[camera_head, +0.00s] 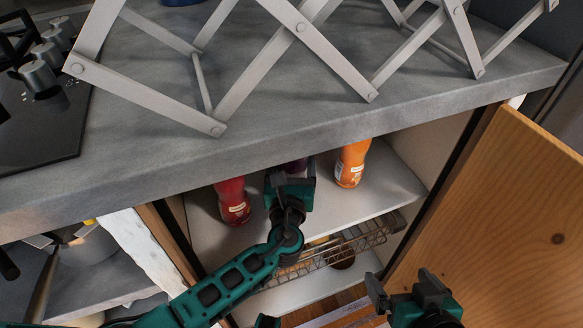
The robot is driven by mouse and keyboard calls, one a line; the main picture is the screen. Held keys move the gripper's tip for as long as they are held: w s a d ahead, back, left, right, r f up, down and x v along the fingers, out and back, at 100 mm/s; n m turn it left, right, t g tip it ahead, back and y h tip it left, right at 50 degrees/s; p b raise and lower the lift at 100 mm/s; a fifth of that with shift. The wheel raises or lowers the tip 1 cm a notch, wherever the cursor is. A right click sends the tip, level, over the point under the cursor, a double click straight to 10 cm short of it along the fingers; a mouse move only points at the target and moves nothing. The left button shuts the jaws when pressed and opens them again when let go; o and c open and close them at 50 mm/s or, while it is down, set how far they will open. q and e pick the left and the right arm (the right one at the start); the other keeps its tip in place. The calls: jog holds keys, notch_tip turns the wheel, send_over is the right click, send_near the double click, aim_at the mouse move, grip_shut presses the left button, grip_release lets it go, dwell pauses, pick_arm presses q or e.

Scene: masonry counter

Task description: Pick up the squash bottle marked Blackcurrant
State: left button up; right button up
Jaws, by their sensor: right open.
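A dark purple bottle (296,166) stands on the upper shelf of the open cupboard, mostly hidden behind my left gripper. A red bottle (233,201) is left of it and an orange bottle (352,164) is right of it. The labels are too small to read. My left gripper (290,181) is in front of the purple bottle; its fingers are not clear, and I cannot tell whether it touches the bottle. My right gripper (403,286) is open and empty, low in front of the cupboard near the door.
A wooden door (502,215) stands open at the right. A grey counter (300,115) overhangs the shelf and carries a folding lattice rack (300,28). A wire basket (340,247) sits below the upper shelf (385,185). A black hob (45,120) is at the left.

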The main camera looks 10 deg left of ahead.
pick_arm(q)
jog(key=c, duration=0.6)
jog(key=shift+w+r, duration=0.1)
jog(key=shift+r, duration=0.1)
jog(key=shift+c, duration=0.3)
pick_arm(e)
jog(key=shift+w+r, duration=0.1)
jog(key=shift+w, duration=0.05)
jog(key=shift+d+r, duration=0.1)
